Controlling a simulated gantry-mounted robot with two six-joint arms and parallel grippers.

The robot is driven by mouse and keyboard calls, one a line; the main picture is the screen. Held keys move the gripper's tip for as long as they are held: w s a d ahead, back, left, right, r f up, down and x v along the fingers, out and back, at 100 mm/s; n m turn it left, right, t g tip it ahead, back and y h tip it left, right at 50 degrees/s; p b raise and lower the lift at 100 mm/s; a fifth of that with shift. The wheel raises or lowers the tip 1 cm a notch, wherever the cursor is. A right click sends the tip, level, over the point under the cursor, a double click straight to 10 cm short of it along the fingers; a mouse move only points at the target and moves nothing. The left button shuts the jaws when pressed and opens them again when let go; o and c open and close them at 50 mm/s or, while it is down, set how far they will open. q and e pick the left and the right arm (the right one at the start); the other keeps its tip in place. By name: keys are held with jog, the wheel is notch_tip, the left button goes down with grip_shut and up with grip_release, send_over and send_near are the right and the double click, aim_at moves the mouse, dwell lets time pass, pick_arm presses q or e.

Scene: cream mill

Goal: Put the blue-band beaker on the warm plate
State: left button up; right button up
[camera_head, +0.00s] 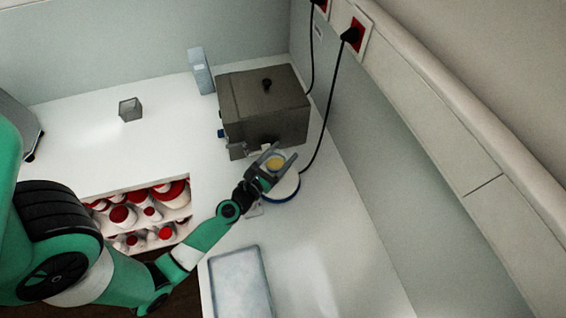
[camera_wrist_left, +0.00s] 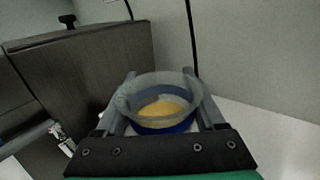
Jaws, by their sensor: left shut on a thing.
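The blue-band beaker (camera_head: 275,161) is a clear cup with yellow contents. In the left wrist view the beaker (camera_wrist_left: 160,103) sits upright between the fingers, its blue band showing low on its wall. My left gripper (camera_head: 281,158) is shut on it. The warm plate (camera_head: 286,190) is a white disc with a blue edge, beside the big grey box. The beaker and gripper overlap the plate's far side in the head view and hide part of it. I cannot tell whether the beaker touches the plate. My right gripper is not in view.
A grey metal box (camera_head: 263,108) stands just behind the plate. A black cord (camera_head: 327,120) runs from the plate area to the wall socket. A shallow grey tray (camera_head: 240,284) lies in front. A small grey container (camera_head: 130,109) and red-lidded bottles (camera_head: 122,216) are at left.

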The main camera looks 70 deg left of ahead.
aim_at(281, 162)
pick_arm(q)
jog(key=f+b, duration=0.3)
jog(key=shift+w+a+f, duration=0.2)
jog(key=shift+w+f, duration=0.1)
jog(key=shift+w, duration=0.1)
jog(key=shift+f+b, duration=0.35)
jog(key=shift+b, duration=0.25)
jog(key=shift+r, duration=0.2)
jog(key=shift+f, duration=0.15)
jog(key=o, duration=1.5)
jog(key=shift+s+r, duration=0.1)
jog(key=shift+r, duration=0.1)
jog(key=b+v, duration=0.3)
jog(key=v, duration=0.9)
